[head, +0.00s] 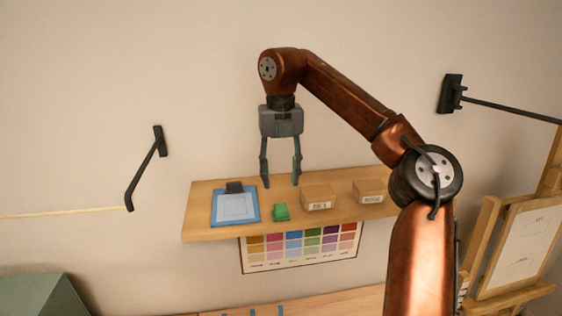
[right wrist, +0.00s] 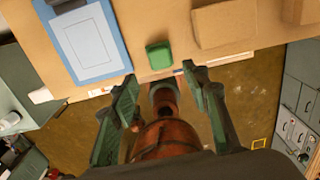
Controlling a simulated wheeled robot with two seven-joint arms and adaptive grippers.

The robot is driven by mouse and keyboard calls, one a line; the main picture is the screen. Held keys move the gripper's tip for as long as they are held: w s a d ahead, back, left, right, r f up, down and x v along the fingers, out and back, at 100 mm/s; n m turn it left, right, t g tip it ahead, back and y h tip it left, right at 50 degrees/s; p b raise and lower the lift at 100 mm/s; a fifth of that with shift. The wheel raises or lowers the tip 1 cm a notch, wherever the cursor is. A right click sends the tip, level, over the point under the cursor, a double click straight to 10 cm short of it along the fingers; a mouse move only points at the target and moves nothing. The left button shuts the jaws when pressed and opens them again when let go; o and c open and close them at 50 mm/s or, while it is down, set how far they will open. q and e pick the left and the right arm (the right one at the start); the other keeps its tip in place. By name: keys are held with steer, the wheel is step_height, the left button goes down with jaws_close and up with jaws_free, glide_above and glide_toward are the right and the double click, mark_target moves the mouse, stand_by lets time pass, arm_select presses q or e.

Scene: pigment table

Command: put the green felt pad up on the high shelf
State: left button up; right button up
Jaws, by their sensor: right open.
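The green felt pad (head: 281,212) lies on the wooden high shelf (head: 210,232), near its front edge, between a blue clipboard and a cardboard box. It also shows in the right wrist view (right wrist: 159,56), lying on the shelf top (right wrist: 130,18). My right gripper (head: 281,183) is open and empty, pointing down above the shelf, apart from the pad. In the right wrist view its two fingers (right wrist: 160,80) are spread with nothing between them touching the pad. My left gripper is not in view.
On the shelf are the blue clipboard (head: 235,206) and two small cardboard boxes (head: 318,197) (head: 369,191). A colour chart (head: 300,248) hangs below. Black wall brackets (head: 146,168) (head: 452,93) stand out at either side. An easel (head: 515,250) stands at the right.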

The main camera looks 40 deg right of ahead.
steer(key=shift+r, duration=2.05)
